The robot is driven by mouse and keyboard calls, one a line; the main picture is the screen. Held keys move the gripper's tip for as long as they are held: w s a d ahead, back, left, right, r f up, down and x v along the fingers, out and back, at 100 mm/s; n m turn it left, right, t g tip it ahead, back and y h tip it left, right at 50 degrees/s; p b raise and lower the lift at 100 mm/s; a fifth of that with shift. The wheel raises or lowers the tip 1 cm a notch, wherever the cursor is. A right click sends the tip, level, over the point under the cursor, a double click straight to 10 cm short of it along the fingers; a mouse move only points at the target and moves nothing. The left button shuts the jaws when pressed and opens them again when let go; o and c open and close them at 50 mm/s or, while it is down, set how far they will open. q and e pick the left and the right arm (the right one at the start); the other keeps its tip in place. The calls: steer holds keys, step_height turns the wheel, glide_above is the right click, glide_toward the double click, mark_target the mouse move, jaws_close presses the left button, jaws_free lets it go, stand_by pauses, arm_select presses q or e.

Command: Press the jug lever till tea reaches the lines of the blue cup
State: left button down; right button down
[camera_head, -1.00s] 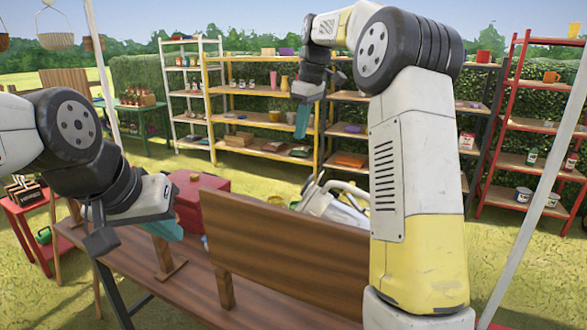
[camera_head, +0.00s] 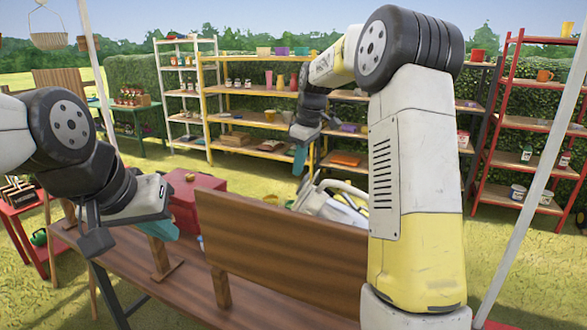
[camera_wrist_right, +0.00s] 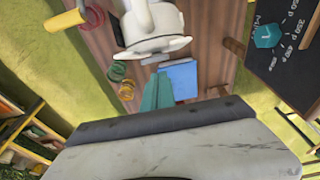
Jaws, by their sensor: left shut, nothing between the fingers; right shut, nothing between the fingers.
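A white and grey jug (camera_head: 335,203) stands partly hidden behind the wooden board in the head view. It also shows from above in the right wrist view (camera_wrist_right: 152,38). My right gripper (camera_head: 299,160) is shut and empty, pointing down above and left of the jug. In the wrist view its teal fingertips (camera_wrist_right: 158,90) show just below the jug's white edge, with a gap I cannot judge. A flat blue thing (camera_wrist_right: 180,78) lies beside the fingertips; I cannot make out a blue cup for certain. My left gripper (camera_head: 163,230) is shut and empty over the table's left part.
An upright wooden board (camera_head: 285,250) stands on the wooden table (camera_head: 200,272) and blocks the view behind it. A red box (camera_head: 190,200) sits beyond my left gripper.

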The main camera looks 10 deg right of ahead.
mark_target(308, 175)
steer(key=shift+s+d+f, duration=0.25)
steer(key=shift+d+f, duration=0.05)
steer(key=shift+d, duration=0.1)
steer(key=shift+s+d, duration=0.2)
steer(key=shift+d, duration=0.1)
steer(key=shift+s+d+f+t+y, duration=0.15)
steer(key=shift+s+d+t+y, duration=0.15)
steer(key=shift+s+d+y, duration=0.15)
steer(key=shift+w+a, duration=0.1)
steer(key=shift+w, duration=0.1)
stand_by(4.2)
steer(key=shift+w+a, duration=0.45)
steer(key=shift+a, duration=0.25)
